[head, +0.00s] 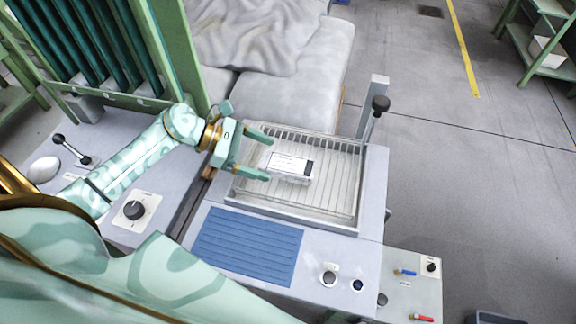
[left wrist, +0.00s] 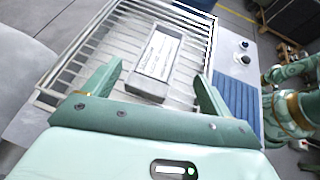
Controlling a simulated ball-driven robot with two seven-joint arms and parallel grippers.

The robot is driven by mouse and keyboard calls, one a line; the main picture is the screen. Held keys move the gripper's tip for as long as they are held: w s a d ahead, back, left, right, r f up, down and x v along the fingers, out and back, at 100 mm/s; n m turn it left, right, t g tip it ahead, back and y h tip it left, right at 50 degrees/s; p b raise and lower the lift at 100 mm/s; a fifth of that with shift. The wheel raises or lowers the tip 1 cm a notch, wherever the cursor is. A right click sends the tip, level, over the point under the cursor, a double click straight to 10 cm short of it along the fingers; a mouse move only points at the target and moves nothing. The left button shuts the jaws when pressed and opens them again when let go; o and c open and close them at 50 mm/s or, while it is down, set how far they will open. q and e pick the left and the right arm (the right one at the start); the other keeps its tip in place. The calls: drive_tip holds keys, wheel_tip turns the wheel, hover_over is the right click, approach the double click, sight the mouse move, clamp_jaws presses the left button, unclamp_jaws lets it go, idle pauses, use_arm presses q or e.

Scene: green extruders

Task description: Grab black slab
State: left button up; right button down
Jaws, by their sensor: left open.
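A small slab (head: 290,167) lies on a wire rack (head: 343,190) in a grey machine tray. Its top carries a white label with a dark patch at the right end; its sides look pale grey, not black. My left gripper (head: 270,159) is open, its fingers pointing right at the slab's left end. In the left wrist view the slab (left wrist: 157,52) appears between and beyond the two open fingers (left wrist: 157,75), with gaps on both sides. I cannot tell the height of the fingers above the rack. My right gripper is not in view.
A blue ribbed mat (head: 248,247) and knobs (head: 329,278) lie in front of the rack. A lever with a black knob (head: 380,104) rises at the rack's back right corner. A grey covered block (head: 290,85) stands behind. Open floor (head: 480,180) is at the right.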

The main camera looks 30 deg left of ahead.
sight(287, 164)
use_arm(q)
drive_tip(key=x, duration=0.5)
drive_tip(key=shift+w+d+r, duration=0.15)
drive_tip(key=shift+w+d, duration=0.05)
drive_tip(key=shift+d, duration=0.1)
drive_tip(key=c, duration=1.3)
